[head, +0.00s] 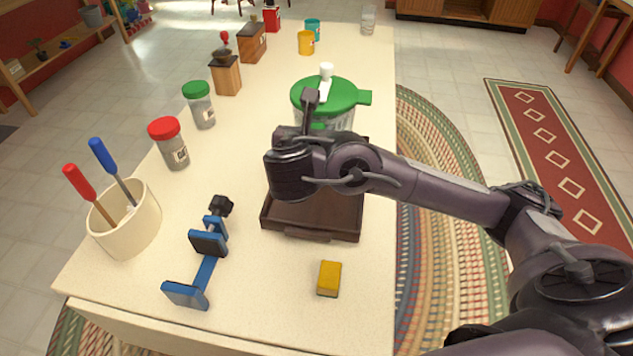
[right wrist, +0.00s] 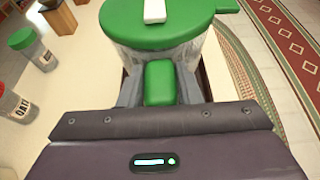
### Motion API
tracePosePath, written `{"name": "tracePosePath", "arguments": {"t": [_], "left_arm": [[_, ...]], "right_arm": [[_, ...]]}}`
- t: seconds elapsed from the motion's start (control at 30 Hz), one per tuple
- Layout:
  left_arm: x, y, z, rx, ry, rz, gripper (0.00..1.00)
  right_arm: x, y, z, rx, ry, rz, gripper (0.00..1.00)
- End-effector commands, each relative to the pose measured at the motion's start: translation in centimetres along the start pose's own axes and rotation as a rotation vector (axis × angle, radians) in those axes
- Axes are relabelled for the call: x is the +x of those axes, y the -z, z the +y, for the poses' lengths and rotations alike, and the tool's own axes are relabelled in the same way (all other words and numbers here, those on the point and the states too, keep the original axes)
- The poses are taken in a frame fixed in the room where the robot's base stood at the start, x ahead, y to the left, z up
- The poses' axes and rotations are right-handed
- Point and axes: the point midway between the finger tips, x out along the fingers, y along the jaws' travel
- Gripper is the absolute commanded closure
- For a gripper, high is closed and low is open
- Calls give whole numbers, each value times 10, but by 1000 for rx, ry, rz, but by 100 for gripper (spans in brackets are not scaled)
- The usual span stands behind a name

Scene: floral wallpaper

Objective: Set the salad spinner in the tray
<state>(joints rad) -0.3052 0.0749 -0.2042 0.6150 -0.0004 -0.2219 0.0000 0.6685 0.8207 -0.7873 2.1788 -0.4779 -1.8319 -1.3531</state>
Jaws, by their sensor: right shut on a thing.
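The salad spinner (head: 340,95) has a green lid with a white knob and a clear bowl; it is upright. The dark brown tray (head: 312,234) lies on the table below my right arm. The spinner shows at the tray's far end, and tray edges show beside it in the right wrist view; I cannot tell whether its base touches the tray. My right gripper (head: 316,124) is shut on the spinner's green handle (right wrist: 160,83). The spinner's base and much of the tray are hidden by my arm. My left gripper is not in view.
A yellow sponge (head: 329,278) and a blue clamp (head: 207,265) lie in front of the tray. A cream crock (head: 130,228), a red-lidded jar (head: 172,148) and a green-lidded jar (head: 200,107) stand left. The table's right edge is close beside the tray.

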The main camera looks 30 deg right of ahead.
Motion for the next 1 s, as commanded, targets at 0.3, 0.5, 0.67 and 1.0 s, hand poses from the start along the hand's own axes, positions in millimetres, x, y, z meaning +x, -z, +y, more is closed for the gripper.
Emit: {"name": "tracePosePath", "arguments": {"t": [0.3,0.5,0.67,1.0], "left_arm": [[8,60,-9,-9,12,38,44],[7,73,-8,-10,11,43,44],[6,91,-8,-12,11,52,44],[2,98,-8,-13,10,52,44]], "right_arm": [[29,68,0,0,0,-3,100],[35,82,0,0,0,-2,100],[44,105,0,0,-1,-2,100],[47,111,0,2,-1,-1,100]]}}
